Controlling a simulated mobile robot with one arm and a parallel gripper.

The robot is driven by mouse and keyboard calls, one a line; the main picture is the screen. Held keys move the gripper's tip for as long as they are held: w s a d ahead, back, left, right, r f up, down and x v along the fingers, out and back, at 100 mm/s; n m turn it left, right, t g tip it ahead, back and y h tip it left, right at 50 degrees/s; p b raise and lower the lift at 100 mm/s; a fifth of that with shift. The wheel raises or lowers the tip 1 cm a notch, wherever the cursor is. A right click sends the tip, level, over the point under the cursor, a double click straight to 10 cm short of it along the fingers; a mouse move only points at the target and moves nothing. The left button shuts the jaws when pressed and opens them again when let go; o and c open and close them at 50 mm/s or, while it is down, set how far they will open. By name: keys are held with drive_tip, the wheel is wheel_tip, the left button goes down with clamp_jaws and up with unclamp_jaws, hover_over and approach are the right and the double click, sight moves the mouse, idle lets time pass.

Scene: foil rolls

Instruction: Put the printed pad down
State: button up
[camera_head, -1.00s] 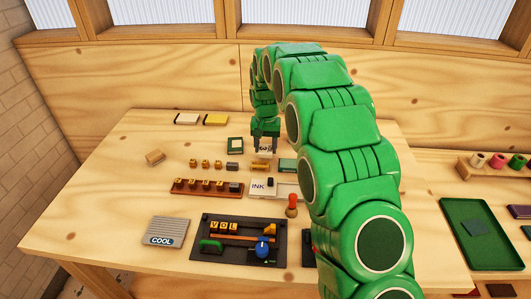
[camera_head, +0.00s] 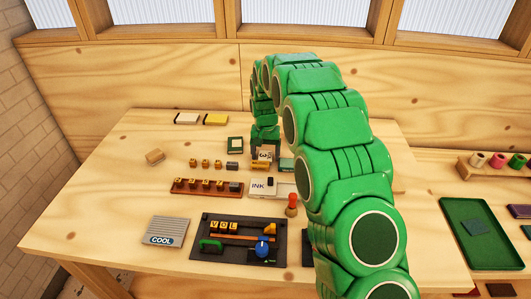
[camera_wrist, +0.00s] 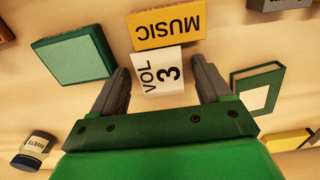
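The printed pad is a small white piece marked "VOL 3" in the wrist view (camera_wrist: 160,73). In the head view its white face with a "3" shows (camera_head: 264,155) just below my gripper (camera_head: 265,150). In the wrist view my gripper (camera_wrist: 162,84) has one finger on each side of the pad, with a narrow gap showing at both sides. The fingers look open around it. The pad's far edge meets or overlaps a yellow block marked "MUSIC" (camera_wrist: 167,28). I cannot tell whether the pad rests on the table or on that block.
A green box (camera_wrist: 75,58) and a green-framed card (camera_wrist: 258,90) flank the gripper. A RIVETS jar (camera_wrist: 35,148) stands nearby. Toward the front are an INK tray (camera_head: 285,190), a wooden rack (camera_head: 195,187), an orange-handled stamp (camera_head: 292,205) and a dark VOL tray (camera_head: 225,252).

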sight(266, 156)
wheel_tip(266, 156, up, 12)
drive_tip(key=shift+r, duration=0.2)
idle(0.7)
drive_tip(key=s+d+r, duration=0.3)
drive_tip(key=s+d, duration=0.3)
drive_tip(key=s, duration=0.5)
drive_tip(key=s+d+r, duration=0.3)
drive_tip(key=s+d, duration=0.3)
drive_tip(key=s, duration=0.6)
drive_tip(key=s+d+r+g, duration=0.1)
drive_tip(key=s+d+r, duration=0.2)
drive_tip(key=s+d, duration=0.3)
drive_tip(key=s, duration=0.5)
drive_tip(key=shift+s+d+r, duration=0.2)
drive_tip(key=shift+d, duration=0.15)
drive_tip(key=shift+g, duration=0.4)
drive_tip(key=s+d+f, duration=0.1)
drive_tip(key=s, duration=0.4)
drive_tip(key=s+d+f, duration=0.1)
drive_tip(key=s, duration=0.5)
drive_tip(key=s+d+f, duration=0.1)
drive_tip(key=s, duration=0.4)
drive_tip(key=shift+s+f, duration=0.15)
drive_tip(key=shift+s, duration=0.15)
drive_tip(key=shift+c, duration=0.2)
drive_tip(key=shift+s+f, duration=0.1)
drive_tip(key=shift+s, duration=0.05)
drive_tip(key=shift+c, duration=0.8)
